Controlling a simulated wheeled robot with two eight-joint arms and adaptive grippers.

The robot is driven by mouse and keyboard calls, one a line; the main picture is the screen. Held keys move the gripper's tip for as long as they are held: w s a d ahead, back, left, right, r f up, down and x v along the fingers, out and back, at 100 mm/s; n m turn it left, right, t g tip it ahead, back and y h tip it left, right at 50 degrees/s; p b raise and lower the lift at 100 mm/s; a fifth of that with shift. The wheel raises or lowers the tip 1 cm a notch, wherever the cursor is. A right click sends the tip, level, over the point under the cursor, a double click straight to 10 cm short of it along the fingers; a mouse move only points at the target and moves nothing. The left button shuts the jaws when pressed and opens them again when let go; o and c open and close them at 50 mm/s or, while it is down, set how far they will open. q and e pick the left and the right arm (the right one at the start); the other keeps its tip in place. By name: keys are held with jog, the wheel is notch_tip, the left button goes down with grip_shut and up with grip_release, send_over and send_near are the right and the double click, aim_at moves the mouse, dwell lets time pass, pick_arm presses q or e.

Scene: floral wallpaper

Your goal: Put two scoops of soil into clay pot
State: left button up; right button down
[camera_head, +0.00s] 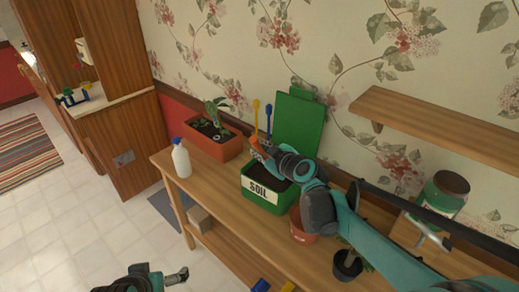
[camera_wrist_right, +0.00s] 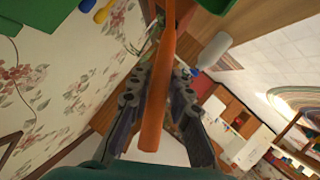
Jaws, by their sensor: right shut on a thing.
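A green box labelled SOIL (camera_head: 262,195) stands on the wooden bench with its green lid (camera_head: 296,125) raised and dark soil inside. A small terracotta clay pot (camera_head: 299,230) stands right of the box, partly hidden by my right arm. My right gripper (camera_head: 269,153) is above the box, shut on an orange-handled tool (camera_head: 257,149). In the right wrist view the orange handle (camera_wrist_right: 157,95) runs between the fingers; the tool's working end cannot be made out. My left gripper (camera_head: 178,276) is low at the bottom edge, away from the bench; its fingers are unclear.
A planter with a plant (camera_head: 222,150) and a white bottle (camera_head: 181,160) stand left of the box. Yellow and blue tools (camera_head: 256,108) stand behind it.

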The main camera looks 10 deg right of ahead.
jog(key=shift+f+b, duration=3.55)
jog(key=shift+f, duration=1.45)
jog(key=shift+r, duration=0.1)
notch_tip(320, 180, up, 11)
jog(key=p, duration=0.9)
jog(key=shift+f, duration=0.2)
